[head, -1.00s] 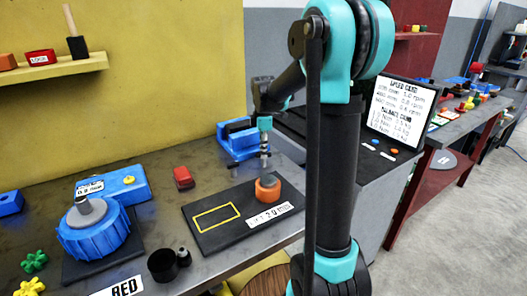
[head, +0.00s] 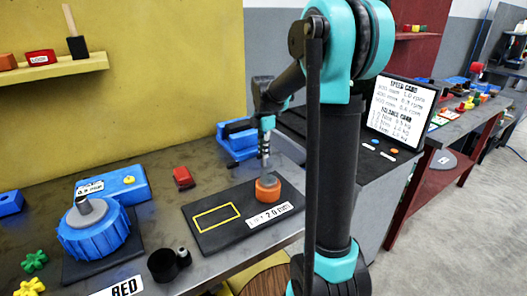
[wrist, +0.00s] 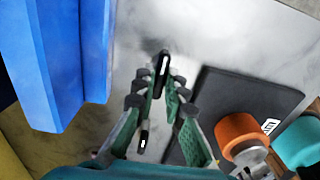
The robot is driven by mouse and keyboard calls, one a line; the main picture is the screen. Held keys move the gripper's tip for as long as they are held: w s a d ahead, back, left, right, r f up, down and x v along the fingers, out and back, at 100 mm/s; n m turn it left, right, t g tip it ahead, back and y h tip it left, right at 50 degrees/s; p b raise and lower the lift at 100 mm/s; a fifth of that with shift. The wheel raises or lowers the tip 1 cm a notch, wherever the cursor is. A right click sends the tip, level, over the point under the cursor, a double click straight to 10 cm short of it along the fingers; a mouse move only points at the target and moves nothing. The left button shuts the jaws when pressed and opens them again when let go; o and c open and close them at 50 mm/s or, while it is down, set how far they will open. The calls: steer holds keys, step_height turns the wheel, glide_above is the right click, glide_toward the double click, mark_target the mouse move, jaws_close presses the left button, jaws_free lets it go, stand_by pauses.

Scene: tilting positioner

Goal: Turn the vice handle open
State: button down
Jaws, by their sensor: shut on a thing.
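The blue vice (head: 238,142) stands at the back of the bench in the head view, left of my gripper (head: 265,150). In the wrist view the vice's blue body (wrist: 75,60) fills the upper left, beside my gripper (wrist: 157,92). A thin dark bar with pale ends, which looks like the vice handle (wrist: 163,68), lies between my fingers. My gripper is shut on it. The bar is tilted slightly in the wrist view. Its joint to the vice is not clear, and my arm hides part of this area in the head view.
A black mat (head: 230,235) with an orange cylinder (head: 267,190) lies in front of my gripper. A red block (head: 183,178) lies left of the mat. A blue ribbed drum (head: 93,235) stands at the left. A display (head: 400,110) stands at the right.

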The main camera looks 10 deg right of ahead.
steer(key=c, duration=1.6)
jaws_free()
step_height(320, 180, up, 12)
